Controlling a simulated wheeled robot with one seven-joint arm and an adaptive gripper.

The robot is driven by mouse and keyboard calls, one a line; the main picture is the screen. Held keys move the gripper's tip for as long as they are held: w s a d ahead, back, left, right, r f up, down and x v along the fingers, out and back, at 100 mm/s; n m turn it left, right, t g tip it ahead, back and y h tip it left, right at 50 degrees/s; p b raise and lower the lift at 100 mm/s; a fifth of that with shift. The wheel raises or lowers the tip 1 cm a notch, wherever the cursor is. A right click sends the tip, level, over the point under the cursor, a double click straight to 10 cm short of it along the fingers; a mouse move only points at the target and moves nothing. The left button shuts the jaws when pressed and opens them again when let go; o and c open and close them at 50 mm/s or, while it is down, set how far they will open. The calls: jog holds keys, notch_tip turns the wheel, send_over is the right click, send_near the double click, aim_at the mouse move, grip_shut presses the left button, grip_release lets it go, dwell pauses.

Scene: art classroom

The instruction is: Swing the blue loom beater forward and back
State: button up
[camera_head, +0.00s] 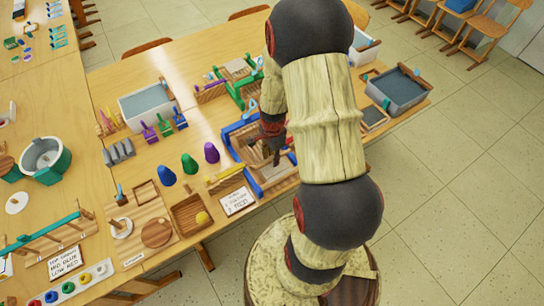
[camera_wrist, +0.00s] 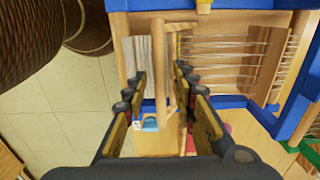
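The blue loom (camera_head: 280,183) stands on the table's near side, partly hidden by my arm. In the wrist view its blue frame (camera_wrist: 262,18) and pale warp threads (camera_wrist: 225,50) show. A wooden beater bar (camera_wrist: 158,62) runs up the picture, left of the threads. My gripper (camera_wrist: 160,78) is open, with one finger on each side of this bar. Gaps show between the fingers and the bar, though contact at the tips is hard to tell. In the head view my gripper (camera_head: 275,155) points down over the loom.
A green loom (camera_head: 238,88) stands behind the blue one. Coloured cones (camera_head: 189,163), a wooden tray (camera_head: 190,215) and a sign (camera_head: 237,201) lie to the left. A grey-filled tub (camera_head: 397,88) stands to the right. Open floor (camera_head: 450,200) lies beyond the table's edge.

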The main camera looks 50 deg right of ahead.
jog(key=c, duration=0.6)
grip_shut()
